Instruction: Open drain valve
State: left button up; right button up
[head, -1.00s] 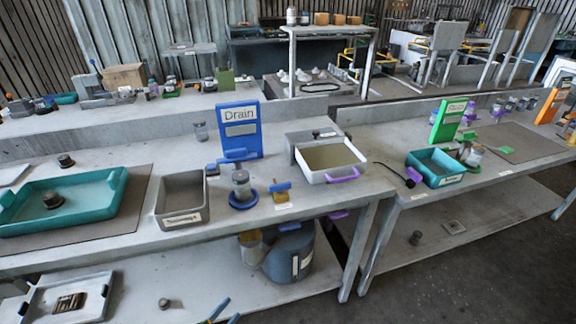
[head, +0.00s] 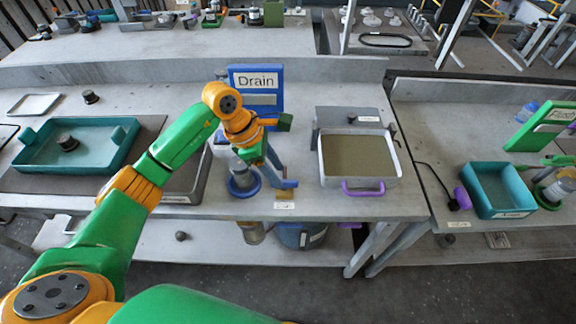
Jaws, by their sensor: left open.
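The drain station has a blue sign reading "Drain" (head: 257,82) standing on the bench. In front of it a clear jar (head: 240,172) sits on a blue ring base (head: 243,190). Beside the jar, above a small white label, is a small yellow fitting with a blue handle (head: 287,184), which looks like the drain valve. My left gripper (head: 277,173) reaches down over this fitting, open, close to the blue handle. Whether it touches is too small to tell. My left arm and gripper hide part of the fitting and the sign's base. My right gripper is out of view.
A white-rimmed tray with a purple handle (head: 363,188) stands just right of the valve. A grey bin (head: 188,183) is partly behind my arm. A teal tray (head: 118,150) lies left. A second bench with a teal bin (head: 527,208) is right, across a gap.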

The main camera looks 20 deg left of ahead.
aim_at(284, 180)
pick_arm(q)
jog(key=shift+s+d+f, duration=0.3)
jog(key=shift+f, duration=0.25)
jog(key=shift+w+d+f+p, duration=0.15)
jog(key=shift+w+f, duration=0.05)
jog(key=shift+f, duration=0.3)
jog(key=shift+w+d+f+p, duration=0.1)
jog(key=shift+w+f+p, duration=0.1)
jog(key=shift+f, duration=0.25)
jog(key=shift+w+d+f, duration=0.1)
jog(key=shift+w+f, duration=0.15)
jog(key=shift+w, duration=0.15)
jog(key=shift+s+r, duration=0.1)
jog(key=shift+s, duration=0.1)
grip_shut()
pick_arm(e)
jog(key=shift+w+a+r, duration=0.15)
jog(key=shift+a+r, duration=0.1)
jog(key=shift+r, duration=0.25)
